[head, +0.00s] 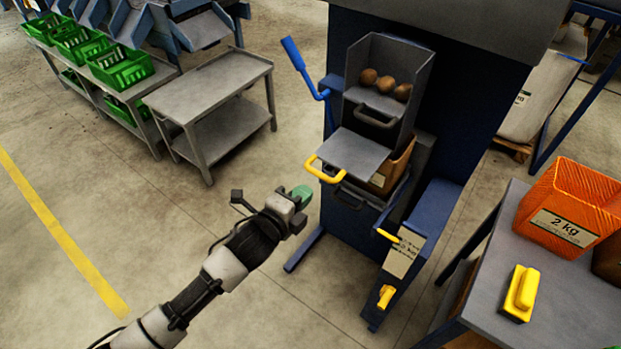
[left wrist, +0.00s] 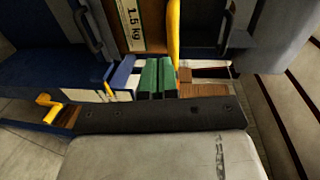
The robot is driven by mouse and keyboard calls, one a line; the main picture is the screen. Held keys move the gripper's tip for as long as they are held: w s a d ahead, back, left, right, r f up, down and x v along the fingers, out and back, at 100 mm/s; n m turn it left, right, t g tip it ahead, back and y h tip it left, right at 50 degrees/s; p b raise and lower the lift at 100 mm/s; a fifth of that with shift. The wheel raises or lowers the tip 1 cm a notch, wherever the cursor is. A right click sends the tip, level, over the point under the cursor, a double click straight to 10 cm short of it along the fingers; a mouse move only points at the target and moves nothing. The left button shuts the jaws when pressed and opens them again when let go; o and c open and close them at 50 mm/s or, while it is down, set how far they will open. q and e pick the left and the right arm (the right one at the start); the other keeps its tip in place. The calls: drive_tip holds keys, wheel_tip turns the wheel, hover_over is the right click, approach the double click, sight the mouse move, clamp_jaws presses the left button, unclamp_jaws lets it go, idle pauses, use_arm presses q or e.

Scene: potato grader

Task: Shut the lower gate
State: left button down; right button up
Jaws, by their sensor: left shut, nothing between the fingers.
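The potato grader's chute (head: 384,60) holds a few brown potatoes (head: 386,83) in its upper part. Below them a flat grey gate plate (head: 352,153) sticks out of the chute front, with a yellow handle (head: 325,172) at its outer edge. My left gripper (head: 302,194) has green fingertips, is shut and empty, and is just below and left of that handle in the head view. In the left wrist view the green fingertips (left wrist: 155,78) are together beside the upright yellow bar (left wrist: 173,35); whether they touch it I cannot tell. My right gripper is not in view.
A paper bag (left wrist: 130,25) is behind the fingertips. A blue lever (head: 303,65) stands left of the chute. A grey trolley (head: 208,82) stands left.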

sight(340, 151)
use_arm(q)
drive_tip(key=shift+w+d+r+p, duration=0.2)
drive_tip(key=shift+w+d, duration=0.3)
drive_tip(key=shift+w, duration=0.2)
drive_tip(key=shift+w+d+r+p, duration=0.15)
drive_tip(key=shift+w+d, duration=0.3)
drive_tip(key=shift+w, duration=0.2)
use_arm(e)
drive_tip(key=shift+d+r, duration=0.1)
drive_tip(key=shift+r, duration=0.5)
use_arm(q)
drive_tip(key=b+x, duration=0.1)
drive_tip(key=x, duration=0.2)
drive_tip(key=b+x, duration=0.1)
drive_tip(key=x, duration=0.1)
drive_tip(key=r+b+x, duration=0.1)
drive_tip(key=b+x, duration=0.1)
drive_tip(key=x, duration=0.1)
drive_tip(key=shift+w+d, duration=0.25)
drive_tip(key=shift+w, duration=0.05)
drive_tip(key=w+d, duration=0.2)
drive_tip(key=shift+w+r, duration=0.15)
drive_tip(key=shift+w, duration=0.15)
drive_tip(key=shift+r, duration=0.1)
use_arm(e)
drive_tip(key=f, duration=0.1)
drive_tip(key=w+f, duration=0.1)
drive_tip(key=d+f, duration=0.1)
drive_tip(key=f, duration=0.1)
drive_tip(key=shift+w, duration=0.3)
